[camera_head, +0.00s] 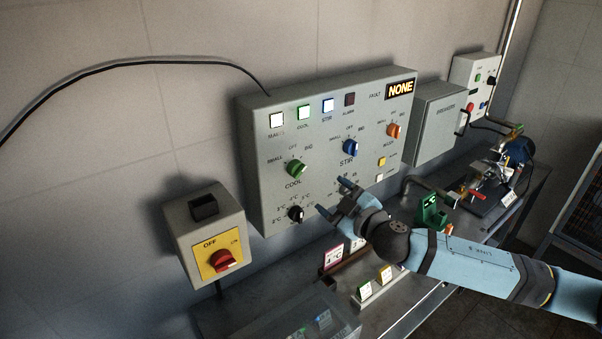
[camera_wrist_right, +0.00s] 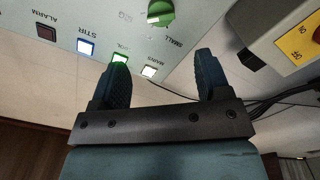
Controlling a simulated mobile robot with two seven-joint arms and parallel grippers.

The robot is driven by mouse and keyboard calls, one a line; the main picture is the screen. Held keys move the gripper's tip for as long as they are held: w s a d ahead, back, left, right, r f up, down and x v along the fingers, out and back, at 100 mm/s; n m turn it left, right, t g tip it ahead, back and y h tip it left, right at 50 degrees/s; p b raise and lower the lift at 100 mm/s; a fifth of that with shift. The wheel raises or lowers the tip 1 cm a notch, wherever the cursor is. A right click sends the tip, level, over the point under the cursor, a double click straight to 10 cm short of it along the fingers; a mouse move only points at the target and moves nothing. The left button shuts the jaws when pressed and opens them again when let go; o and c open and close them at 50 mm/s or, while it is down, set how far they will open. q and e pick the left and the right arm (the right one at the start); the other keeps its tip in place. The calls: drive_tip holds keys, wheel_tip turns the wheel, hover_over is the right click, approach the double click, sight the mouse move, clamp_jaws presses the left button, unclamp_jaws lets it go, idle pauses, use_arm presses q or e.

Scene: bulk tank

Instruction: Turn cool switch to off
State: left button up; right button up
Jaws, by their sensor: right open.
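The cool switch (camera_head: 296,168) is a green rotary knob on the grey control panel (camera_head: 262,204), with SMALL, OFF and BIG marked around it. I cannot tell for sure which mark it points at. In the right wrist view the green knob (camera_wrist_right: 160,12) shows at the top edge, upside down and ahead of the fingers. My right gripper (camera_head: 337,198) is open and empty, in front of the lower part of the panel, right of and below the knob and apart from it. It shows in the right wrist view too (camera_wrist_right: 163,78). My left gripper is out of view.
A blue STIR knob (camera_head: 350,147) and an orange knob (camera_head: 394,131) sit right of the cool switch. A black dial (camera_head: 296,213) is below it. A metal bench (camera_head: 262,298) with small cards stands below.

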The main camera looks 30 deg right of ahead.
sight(301, 173)
drive_tip(key=w+p, duration=0.1)
drive_tip(key=w, duration=0.3)
drive_tip(key=w+a+p, duration=0.1)
drive_tip(key=w, duration=0.3)
drive_tip(key=w+a+p, duration=0.1)
drive_tip(key=w, duration=0.3)
drive_tip(key=shift+w, duration=0.25)
drive_tip(key=shift+f, duration=0.1)
drive_tip(key=c, duration=0.9)
